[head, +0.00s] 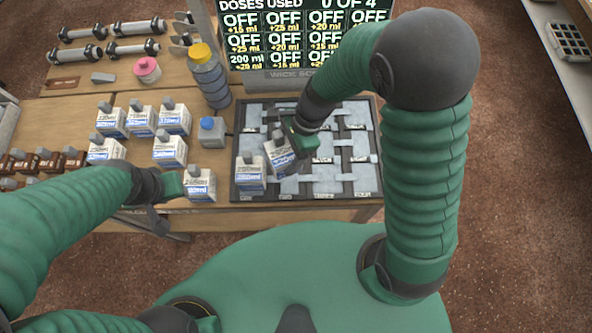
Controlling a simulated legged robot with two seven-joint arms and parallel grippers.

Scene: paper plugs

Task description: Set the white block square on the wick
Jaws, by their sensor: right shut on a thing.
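My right gripper (297,140) is shut on a white block (281,159) with a blue and dark printed label and a grey top. The held block is tilted and over the front left part of the dark wick board (362,103), which has pale woven strips. I cannot tell if it touches the board. Another white block (250,178) stands on the board's front left corner, close to the held one. My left gripper (174,186) is low at the table's front, next to a white block (202,188); its fingers are too unclear to read.
Several more white blocks (169,152) stand left of the board, with a small blue-capped bottle (211,133) and a tall yellow-capped bottle (209,76). A dose screen (305,38) stands behind the board. Brown bottles (47,161) are at the far left.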

